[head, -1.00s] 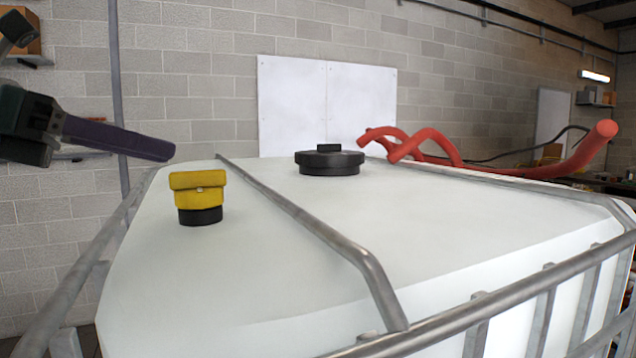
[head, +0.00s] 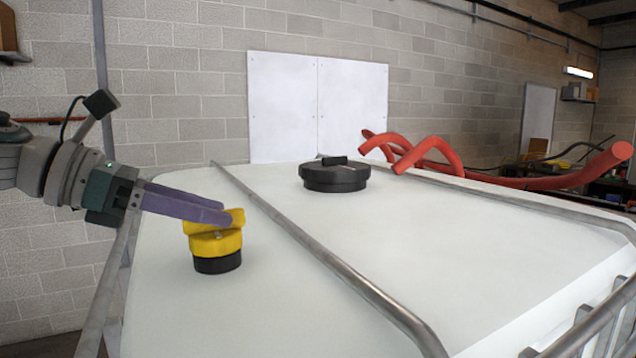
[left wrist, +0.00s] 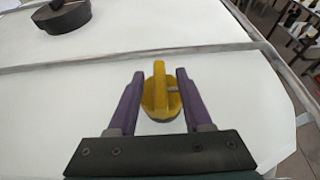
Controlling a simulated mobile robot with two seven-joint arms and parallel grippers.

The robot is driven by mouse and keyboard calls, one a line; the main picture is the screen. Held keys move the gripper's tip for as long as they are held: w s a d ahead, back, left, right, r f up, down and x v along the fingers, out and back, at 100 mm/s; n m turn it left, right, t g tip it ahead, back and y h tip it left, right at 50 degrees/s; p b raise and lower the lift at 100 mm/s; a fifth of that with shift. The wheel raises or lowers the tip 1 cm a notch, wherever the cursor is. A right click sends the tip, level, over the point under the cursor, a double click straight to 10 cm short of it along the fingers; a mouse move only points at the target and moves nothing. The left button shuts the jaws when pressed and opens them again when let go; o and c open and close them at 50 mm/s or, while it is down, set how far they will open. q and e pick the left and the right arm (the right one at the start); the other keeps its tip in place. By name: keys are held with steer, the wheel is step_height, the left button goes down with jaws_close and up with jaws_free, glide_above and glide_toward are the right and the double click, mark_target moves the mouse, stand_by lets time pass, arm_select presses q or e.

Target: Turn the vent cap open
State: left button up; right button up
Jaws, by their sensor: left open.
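The yellow vent cap (head: 215,242) sits on a black collar on top of the white tank (head: 300,290). In the left wrist view the cap (left wrist: 161,100) shows a raised ridge running between my fingers. My left gripper (head: 226,215) reaches in from the left at the cap's top. Its two purple fingers are open, one on each side of the cap in the left wrist view (left wrist: 160,85), with gaps to the ridge. Whether a finger touches the cap's rim is unclear. My right gripper is not in view.
A large black lid (head: 335,176) sits farther back on the tank. Grey metal bars (head: 330,262) cross the tank top and run along its edges. Red hoses (head: 480,172) lie at the back right. The tank top around the cap is clear.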

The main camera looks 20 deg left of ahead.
arm_select(q)
steer(key=shift+w+d+f, duration=0.3)
steer(key=shift+w+d, duration=0.1)
steer(key=shift+w, duration=0.05)
steer(key=shift+c, duration=0.2)
jaws_close()
